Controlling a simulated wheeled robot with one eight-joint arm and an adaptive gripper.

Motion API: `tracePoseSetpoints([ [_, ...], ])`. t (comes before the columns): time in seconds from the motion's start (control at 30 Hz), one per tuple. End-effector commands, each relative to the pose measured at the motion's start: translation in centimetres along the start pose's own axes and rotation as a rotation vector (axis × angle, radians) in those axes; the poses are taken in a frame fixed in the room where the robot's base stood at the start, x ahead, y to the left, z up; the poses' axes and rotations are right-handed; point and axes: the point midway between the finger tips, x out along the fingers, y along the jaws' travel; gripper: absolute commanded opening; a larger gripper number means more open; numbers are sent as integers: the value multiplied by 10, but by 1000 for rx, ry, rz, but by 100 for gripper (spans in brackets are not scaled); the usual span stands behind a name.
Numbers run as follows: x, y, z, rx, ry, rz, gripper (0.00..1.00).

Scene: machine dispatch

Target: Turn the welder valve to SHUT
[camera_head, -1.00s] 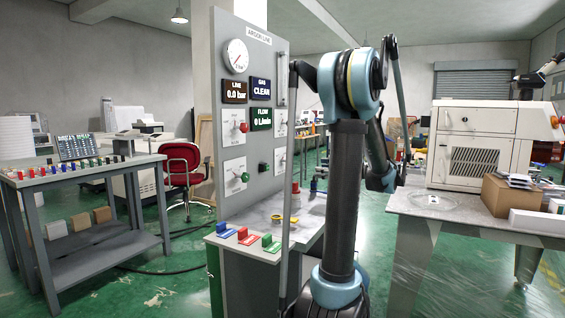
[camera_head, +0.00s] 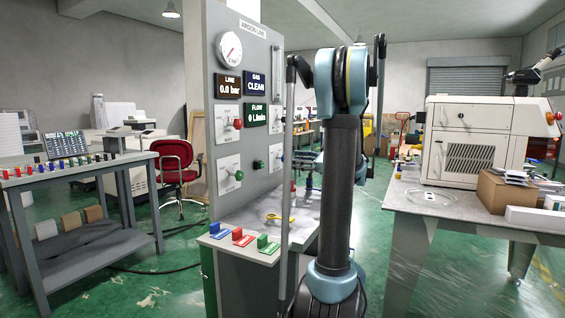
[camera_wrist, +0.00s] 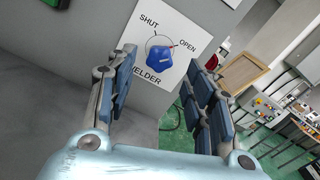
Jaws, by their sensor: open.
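The welder valve is a blue knob (camera_wrist: 160,63) on a white plate (camera_wrist: 184,30) marked SHUT, OPEN and WELDER in the wrist view. Its thin reddish pointer lies toward OPEN. My gripper (camera_wrist: 160,72) is open and empty, with one finger on each side of the knob in the picture. The fingers look apart from the knob; the exact gap in depth cannot be told. The grey ARGON LINE panel (camera_head: 197,60) stands left of my arm in the head view.
The panel also carries a red knob (camera_head: 238,124), a green knob (camera_head: 239,175) and a gauge (camera_head: 229,48). Colored tags lie on the ledge below, including a red one (camera_head: 243,238). A table (camera_head: 400,204) with a cream machine (camera_head: 475,130) stands at right.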

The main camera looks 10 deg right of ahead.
Motion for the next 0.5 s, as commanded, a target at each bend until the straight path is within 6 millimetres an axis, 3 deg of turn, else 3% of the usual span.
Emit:
tracePoseSetpoints([
  [0.3,48,0,0,0,-1,2,48],
  [0.5,65,0,0,0,0,1,48],
])
